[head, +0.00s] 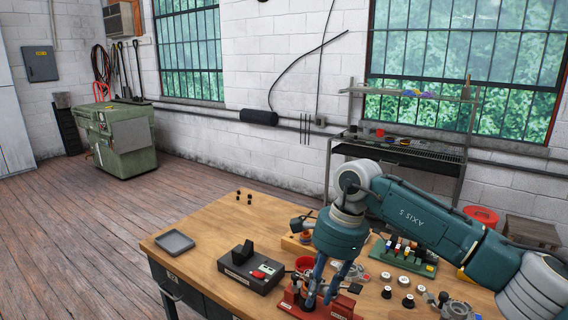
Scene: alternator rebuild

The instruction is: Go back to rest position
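My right arm comes in from the right edge, and its gripper (319,302) points down at the front of the wooden workbench (205,230). Its two blue fingers stand apart at the tips, with a gap between them, and I see nothing clearly held. The tips are at a red fixture (291,299) and hide part of it; I cannot tell whether they touch it. My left gripper is not in view.
A grey tray (175,242) and a black test box (251,268) lie left of the gripper. A green rack (403,257) and several round parts are to the right. A green machine (124,138) stands on open floor at the left.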

